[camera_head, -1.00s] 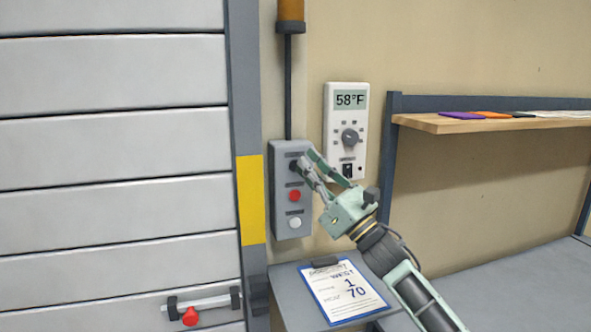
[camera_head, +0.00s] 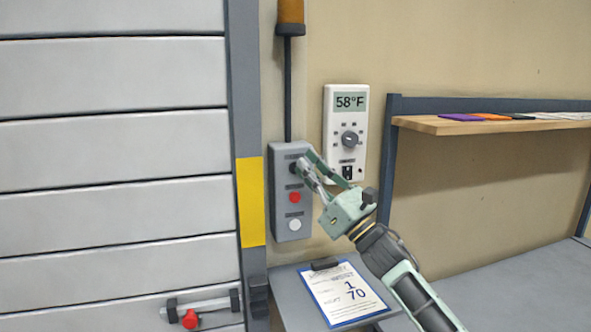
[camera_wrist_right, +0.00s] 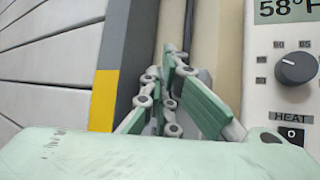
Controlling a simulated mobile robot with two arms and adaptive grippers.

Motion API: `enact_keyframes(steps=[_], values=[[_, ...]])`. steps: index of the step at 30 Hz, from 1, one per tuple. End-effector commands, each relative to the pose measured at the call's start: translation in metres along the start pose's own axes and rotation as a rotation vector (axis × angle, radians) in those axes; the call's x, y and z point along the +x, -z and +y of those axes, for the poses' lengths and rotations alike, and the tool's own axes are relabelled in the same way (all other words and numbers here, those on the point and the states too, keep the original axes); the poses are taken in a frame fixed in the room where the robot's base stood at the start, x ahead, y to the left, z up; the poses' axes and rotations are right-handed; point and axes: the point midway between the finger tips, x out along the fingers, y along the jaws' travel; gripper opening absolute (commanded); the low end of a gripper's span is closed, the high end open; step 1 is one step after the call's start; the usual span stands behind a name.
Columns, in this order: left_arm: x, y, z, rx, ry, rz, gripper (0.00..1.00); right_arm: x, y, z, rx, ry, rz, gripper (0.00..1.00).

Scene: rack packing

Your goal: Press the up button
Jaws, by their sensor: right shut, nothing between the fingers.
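A grey control box (camera_head: 280,215) is mounted on the wall beside the door frame. It has a dark button at the top, a red button (camera_head: 295,197) in the middle and a white button (camera_head: 295,225) at the bottom. My right gripper (camera_head: 299,164) is shut and empty, with its fingertips at the top button, which they largely cover. I cannot tell whether they touch it. In the right wrist view the shut fingers (camera_wrist_right: 170,58) point at the wall and hide most of the box. My left gripper is not in view.
A thermostat (camera_head: 333,147) reading 58°F hangs close to the right of the box. A wooden shelf (camera_head: 440,125) is further right. A clipboard (camera_head: 335,290) lies on the grey surface below. The slatted door (camera_head: 110,150) fills the left.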

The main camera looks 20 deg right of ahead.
Motion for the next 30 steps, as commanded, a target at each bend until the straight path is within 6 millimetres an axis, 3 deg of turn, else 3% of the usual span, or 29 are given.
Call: enact_keyframes(steps=[30], values=[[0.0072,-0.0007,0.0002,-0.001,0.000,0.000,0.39,0.0060,0.0041,-0.0041,0.000,0.000,0.000,0.00]])
